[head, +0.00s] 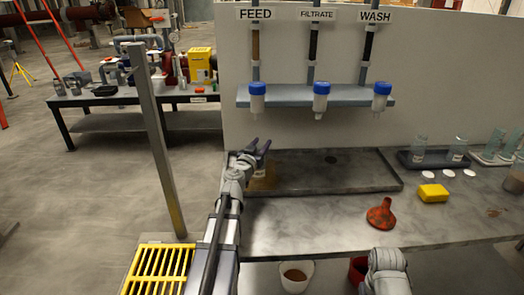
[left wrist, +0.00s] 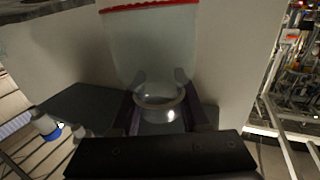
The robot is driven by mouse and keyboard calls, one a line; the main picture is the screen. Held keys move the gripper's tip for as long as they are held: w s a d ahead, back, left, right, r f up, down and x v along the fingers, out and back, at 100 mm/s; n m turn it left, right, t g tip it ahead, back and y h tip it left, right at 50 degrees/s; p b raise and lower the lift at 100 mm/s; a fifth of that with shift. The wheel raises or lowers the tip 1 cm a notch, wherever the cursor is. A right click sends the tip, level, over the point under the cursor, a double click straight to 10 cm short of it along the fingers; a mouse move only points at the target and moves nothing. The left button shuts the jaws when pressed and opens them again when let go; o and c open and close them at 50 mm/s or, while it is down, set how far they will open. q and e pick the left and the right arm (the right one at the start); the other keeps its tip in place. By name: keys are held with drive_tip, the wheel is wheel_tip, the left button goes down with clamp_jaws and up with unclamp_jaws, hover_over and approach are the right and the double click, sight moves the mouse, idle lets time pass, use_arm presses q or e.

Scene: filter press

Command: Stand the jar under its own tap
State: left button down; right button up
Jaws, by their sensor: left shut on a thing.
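My left gripper (head: 262,150) is shut on a jar (head: 263,177), at the left end of the grey tray (head: 350,186). The jar is clear with a brownish tint in the head view, partly hidden by the gripper; I cannot tell whether it touches the tray. In the left wrist view its round glass rim (left wrist: 160,97) shows between the fingers. Three blue-capped taps hang from a shelf: FEED (head: 257,100), FILTRATE (head: 320,100) and WASH (head: 381,98). The jar is below the FEED tap in the picture; exact alignment is unclear. My right gripper's fingers do not show.
A red funnel (head: 381,214) and a yellow block (head: 433,193) lie on the bench at right. Glass jars stand in a dark tray (head: 405,160) at the far right, with white discs (head: 449,173) nearby. A grey post (head: 157,140) stands left of my left arm. The tray's middle is clear.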

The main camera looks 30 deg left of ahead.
use_arm(q)
drive_tip(key=shift+f, duration=0.2)
drive_tip(key=shift+c, duration=2)
unclamp_jaws()
drive_tip(key=shift+r, duration=0.1)
